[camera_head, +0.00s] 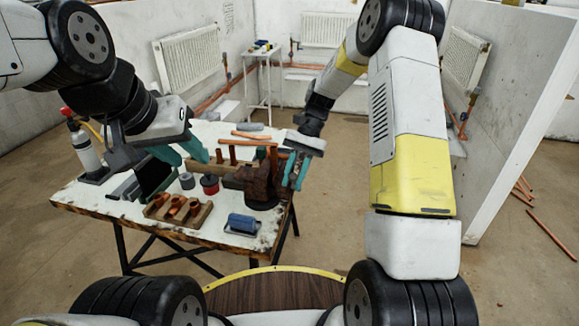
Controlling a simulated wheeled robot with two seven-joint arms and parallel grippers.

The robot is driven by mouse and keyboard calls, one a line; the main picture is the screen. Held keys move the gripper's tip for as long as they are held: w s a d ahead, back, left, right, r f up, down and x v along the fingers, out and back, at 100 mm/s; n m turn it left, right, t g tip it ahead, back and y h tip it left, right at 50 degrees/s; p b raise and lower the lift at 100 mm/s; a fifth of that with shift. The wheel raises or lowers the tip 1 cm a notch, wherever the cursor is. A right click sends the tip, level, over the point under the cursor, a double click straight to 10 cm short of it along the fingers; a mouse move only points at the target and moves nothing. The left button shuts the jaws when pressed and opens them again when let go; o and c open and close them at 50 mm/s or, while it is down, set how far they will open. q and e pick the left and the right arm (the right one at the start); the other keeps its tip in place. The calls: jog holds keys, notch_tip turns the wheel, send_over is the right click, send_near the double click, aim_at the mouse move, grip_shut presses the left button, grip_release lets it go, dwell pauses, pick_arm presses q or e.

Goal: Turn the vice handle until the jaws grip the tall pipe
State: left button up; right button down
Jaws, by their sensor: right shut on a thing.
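The rust-brown vice (261,188) stands at the right end of the white-topped bench. A copper pipe (273,158) stands upright at the vice; whether the jaws touch it cannot be made out. My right gripper (296,171) is at the vice's right side, its teal fingers shut on what looks like the vice handle, which is mostly hidden by the fingers. My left gripper (182,152) is open and empty above the bench, left of the vice, with its teal fingers apart.
On the bench (105,203) are a wooden rack with copper fittings (178,210), a blue item in a tray (242,224), a red tin (209,184), a grey tin (187,181) and a gas bottle (84,147). A white partition (520,110) stands at the right.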

jog(key=shift+d, duration=0.2)
jog(key=c, duration=1.5)
grip_release()
jog(key=shift+r, duration=0.1)
jog(key=v, duration=0.7)
jog(key=shift+w+d+r, duration=0.15)
jog(key=shift+w+r, duration=0.05)
jog(key=shift+w, duration=0.05)
